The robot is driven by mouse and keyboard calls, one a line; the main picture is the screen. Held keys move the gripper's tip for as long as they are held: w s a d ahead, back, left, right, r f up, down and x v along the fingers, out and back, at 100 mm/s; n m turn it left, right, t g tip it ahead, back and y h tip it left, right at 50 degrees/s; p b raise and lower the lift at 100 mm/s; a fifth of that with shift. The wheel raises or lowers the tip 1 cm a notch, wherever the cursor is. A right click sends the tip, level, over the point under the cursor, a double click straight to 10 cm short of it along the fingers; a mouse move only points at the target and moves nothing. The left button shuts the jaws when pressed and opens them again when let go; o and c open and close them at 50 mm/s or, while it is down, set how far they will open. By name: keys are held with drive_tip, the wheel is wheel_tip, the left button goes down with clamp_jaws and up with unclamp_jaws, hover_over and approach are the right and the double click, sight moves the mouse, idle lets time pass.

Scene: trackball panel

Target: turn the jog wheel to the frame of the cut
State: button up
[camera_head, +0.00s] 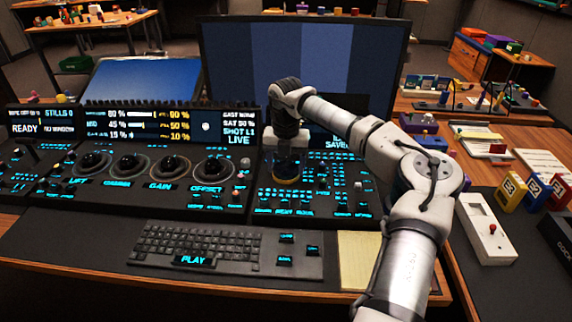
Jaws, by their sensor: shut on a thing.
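The jog wheel (286,179) is on the right-hand section of the dark console. Only its lower edge shows, with an orange-brown rim; my arm's end hides the rest. My gripper (286,160) points down onto the wheel and is shut on it, though its fingertips are dark and hard to make out. Behind it, a large monitor (235,58) shows vertical bands of grey and blue. A small display on the console behind my arm is partly hidden; the text "SAVE" shows at its edge.
A keyboard (225,250) with a PLAY key and a yellow notepad (358,262) lie in front. A white box with a red button (490,229) and labelled cartridges (534,189) stand at right.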

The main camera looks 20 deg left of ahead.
sight(286, 167)
drive_tip(key=o, duration=1)
wheel_tip(286, 167, up, 14)
drive_tip(key=b, duration=0.1)
drive_tip(key=shift+f, duration=0.1)
